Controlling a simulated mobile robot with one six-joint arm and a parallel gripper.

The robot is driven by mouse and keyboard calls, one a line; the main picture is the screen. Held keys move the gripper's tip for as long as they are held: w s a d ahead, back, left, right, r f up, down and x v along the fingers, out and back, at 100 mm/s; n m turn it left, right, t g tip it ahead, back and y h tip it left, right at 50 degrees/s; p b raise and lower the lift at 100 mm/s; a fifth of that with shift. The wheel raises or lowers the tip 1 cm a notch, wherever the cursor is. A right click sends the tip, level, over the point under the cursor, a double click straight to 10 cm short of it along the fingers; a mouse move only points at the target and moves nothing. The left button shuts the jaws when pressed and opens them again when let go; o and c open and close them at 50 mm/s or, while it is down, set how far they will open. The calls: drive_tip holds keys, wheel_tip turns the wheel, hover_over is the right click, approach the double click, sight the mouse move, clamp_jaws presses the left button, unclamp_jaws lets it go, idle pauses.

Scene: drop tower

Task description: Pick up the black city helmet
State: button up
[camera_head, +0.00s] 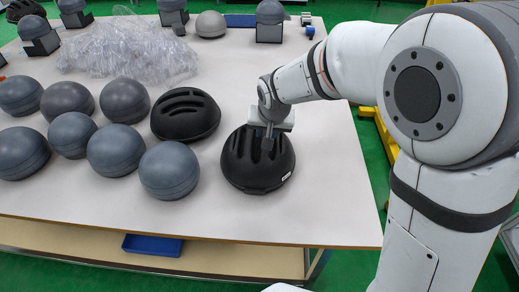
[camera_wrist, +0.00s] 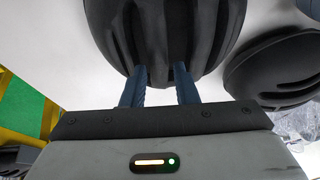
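Two black helmets stand on the white table. The nearer one (camera_head: 250,178), with long vents and a small white label low on its side, is under my gripper (camera_head: 267,145). It fills the top of the wrist view (camera_wrist: 160,30). In the wrist view, my gripper (camera_wrist: 160,72) has its two blue-grey fingers apart, with their tips at the helmet's ribbed shell. Whether they press on a rib between them is hidden. The other black helmet (camera_head: 186,117), with wide slots, lies just left of it; it also shows at the right of the wrist view (camera_wrist: 280,68).
Several smooth grey helmets (camera_head: 168,170) stand close together on the left of the table (camera_head: 330,215). A heap of clear plastic (camera_head: 130,52) lies behind. Grey helmets on dark stands (camera_head: 270,22) line the back. The table is bare to the right and front.

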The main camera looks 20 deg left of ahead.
drive_tip(key=x, duration=0.5)
drive_tip(key=shift+f, duration=0.15)
clamp_jaws()
